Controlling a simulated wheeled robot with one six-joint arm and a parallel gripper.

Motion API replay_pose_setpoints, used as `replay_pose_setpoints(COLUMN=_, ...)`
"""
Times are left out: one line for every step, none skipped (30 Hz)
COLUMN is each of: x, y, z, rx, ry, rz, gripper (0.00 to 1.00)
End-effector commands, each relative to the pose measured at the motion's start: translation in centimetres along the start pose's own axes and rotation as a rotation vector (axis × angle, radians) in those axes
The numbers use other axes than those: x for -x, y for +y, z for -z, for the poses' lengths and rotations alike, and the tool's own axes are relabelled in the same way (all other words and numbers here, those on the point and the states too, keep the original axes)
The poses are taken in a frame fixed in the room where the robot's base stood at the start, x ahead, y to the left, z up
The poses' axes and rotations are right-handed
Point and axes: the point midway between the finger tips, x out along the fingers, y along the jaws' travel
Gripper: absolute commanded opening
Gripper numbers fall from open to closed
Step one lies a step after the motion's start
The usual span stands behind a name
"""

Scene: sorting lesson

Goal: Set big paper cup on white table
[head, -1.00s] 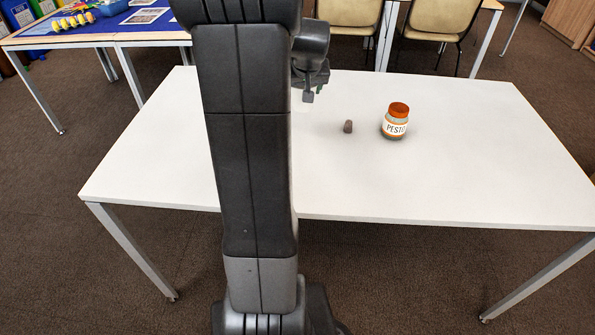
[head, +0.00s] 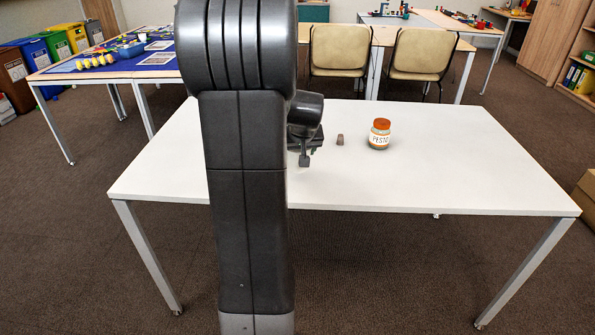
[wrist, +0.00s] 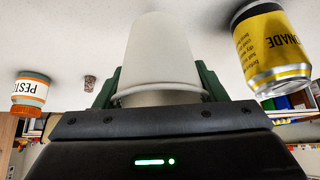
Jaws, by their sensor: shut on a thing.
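The big paper cup (wrist: 160,50) is plain white and sits between the dark green fingers of my gripper (wrist: 155,85) in the wrist view, which looks upside down. My gripper is shut on the cup, with its wide rim towards the palm. The narrow end points at the white table (wrist: 60,30); I cannot tell whether it touches. In the head view my gripper (head: 304,160) is low over the white table (head: 440,185), left of the small brown piece. The cup is hidden there behind my arm.
A pesto jar (head: 380,134) with an orange lid and a small brown cork-like piece (head: 340,140) stand on the table. A yellow lemonade can (wrist: 272,45) is close beside the cup in the wrist view, hidden in the head view. The table's right side is clear.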

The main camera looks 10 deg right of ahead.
Motion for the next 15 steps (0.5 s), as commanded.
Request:
replay_pose_setpoints(x=-0.3, y=0.0, z=-0.2, rx=0.0, ry=0.0, rz=0.0, gripper=0.44)
replay_pose_setpoints(x=-0.6, y=0.0, z=-0.4, rx=0.0, ry=0.0, rz=0.0, gripper=0.44)
replay_pose_setpoints(x=-0.9, y=0.0, z=-0.6, rx=0.0, ry=-0.001, rz=0.0, gripper=0.44)
replay_pose_setpoints(x=-1.3, y=0.0, z=-0.9, rx=0.0, ry=-0.002, rz=0.0, gripper=0.44)
replay_pose_setpoints(x=-1.7, y=0.0, z=-1.2, rx=0.0, ry=-0.003, rz=0.0, gripper=0.44)
replay_pose_setpoints(x=-2.3, y=0.0, z=-1.6, rx=0.0, ry=-0.003, rz=0.0, gripper=0.44)
replay_pose_setpoints(x=-2.8, y=0.0, z=-1.9, rx=-0.001, ry=-0.004, rz=0.0, gripper=0.44)
replay_pose_setpoints(x=-3.3, y=0.0, z=-2.1, rx=-0.001, ry=-0.003, rz=0.0, gripper=0.44)
replay_pose_setpoints(x=-3.7, y=0.0, z=-2.4, rx=0.0, ry=-0.001, rz=0.0, gripper=0.44)
replay_pose_setpoints(x=-4.0, y=0.0, z=-2.6, rx=0.0, ry=-0.001, rz=0.0, gripper=0.44)
replay_pose_setpoints(x=-4.2, y=0.0, z=-2.7, rx=0.0, ry=-0.001, rz=0.0, gripper=0.44)
replay_pose_setpoints(x=-4.3, y=0.0, z=-2.8, rx=0.0, ry=0.0, rz=0.0, gripper=0.44)
replay_pose_setpoints(x=-4.3, y=0.0, z=-2.8, rx=0.0, ry=0.001, rz=0.0, gripper=0.44)
replay_pose_setpoints(x=-4.2, y=0.0, z=-2.7, rx=0.0, ry=0.001, rz=0.0, gripper=0.44)
replay_pose_setpoints(x=-4.2, y=0.0, z=-2.7, rx=0.0, ry=0.001, rz=0.0, gripper=0.44)
